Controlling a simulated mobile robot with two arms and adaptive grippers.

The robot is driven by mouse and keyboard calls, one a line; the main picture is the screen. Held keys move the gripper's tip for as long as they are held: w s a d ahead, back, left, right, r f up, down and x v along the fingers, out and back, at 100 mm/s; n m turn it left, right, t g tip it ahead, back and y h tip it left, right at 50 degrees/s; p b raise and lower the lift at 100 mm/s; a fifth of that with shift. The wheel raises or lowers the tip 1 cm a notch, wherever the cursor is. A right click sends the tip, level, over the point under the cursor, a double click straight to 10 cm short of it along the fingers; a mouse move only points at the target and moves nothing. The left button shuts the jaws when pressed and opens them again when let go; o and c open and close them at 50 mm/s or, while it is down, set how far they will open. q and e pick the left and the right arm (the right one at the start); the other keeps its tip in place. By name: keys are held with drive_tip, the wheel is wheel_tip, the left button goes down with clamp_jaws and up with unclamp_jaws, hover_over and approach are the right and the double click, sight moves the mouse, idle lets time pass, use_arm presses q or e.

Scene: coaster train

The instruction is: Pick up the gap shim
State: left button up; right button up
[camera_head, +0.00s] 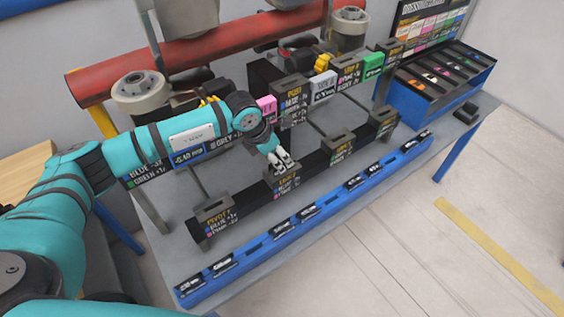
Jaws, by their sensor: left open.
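I cannot tell for sure which piece is the gap shim. Several small dark labelled pieces lie in the long blue tray (318,226) at the table's front edge, and their labels are too small to read. A blue tag (187,154), its small label hard to read, shows partly behind my left arm. My left gripper (282,163) is open, pointing down at the top of a dark labelled block (283,182) on the black rail. I cannot tell whether it touches the block. Nothing is clearly between its fingers. My right gripper is out of view.
The black rail (242,203) carries more labelled blocks. Behind stand a red tube (215,50), grey wheels (142,92), and pink, white and green tags. A blue sorting box (440,85) with compartments stands at the right end of the grey table. The floor in front is clear.

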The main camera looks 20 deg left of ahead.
sight(282, 162)
use_arm(q)
drive_tip(key=x, duration=0.3)
drive_tip(key=shift+w+d+p, duration=0.1)
drive_tip(key=shift+w+p, duration=0.1)
drive_tip(key=shift+p, duration=0.1)
drive_tip(key=c, duration=0.7)
clamp_jaws()
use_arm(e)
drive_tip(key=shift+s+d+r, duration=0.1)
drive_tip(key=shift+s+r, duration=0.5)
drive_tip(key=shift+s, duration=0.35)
